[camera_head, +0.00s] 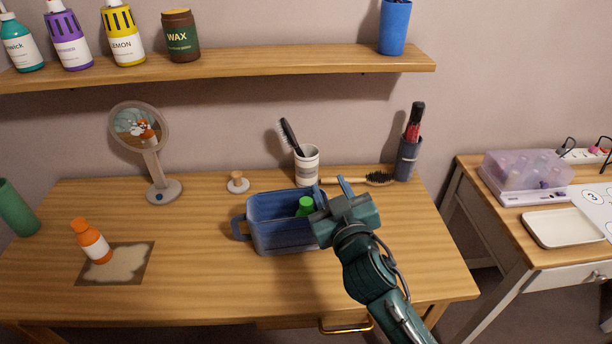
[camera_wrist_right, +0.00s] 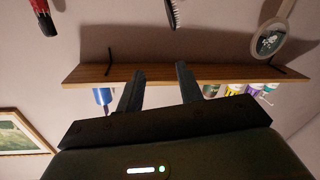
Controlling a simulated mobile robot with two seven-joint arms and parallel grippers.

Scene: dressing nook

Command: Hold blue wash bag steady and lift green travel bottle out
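The blue wash bag (camera_head: 268,238) stands open on the wooden table, with a loop handle on its left side. Inside, toward its right end, the bright green top of the green travel bottle (camera_head: 305,204) shows; its lower part is hidden by the bag. My right gripper (camera_head: 329,186) is over the bag's right end, just right of the bottle, and covers that part of the bag. In the right wrist view its two fingers (camera_wrist_right: 160,70) stand apart with nothing between them. My left gripper is not in view.
A white cup (camera_head: 308,168) with a brush, a lying brush (camera_head: 365,179) and a dark holder (camera_head: 407,160) stand behind the bag. A mirror (camera_head: 163,190), an orange bottle (camera_head: 94,244) and a green cylinder (camera_head: 14,208) are to the left. A shelf (camera_head: 260,64) runs above.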

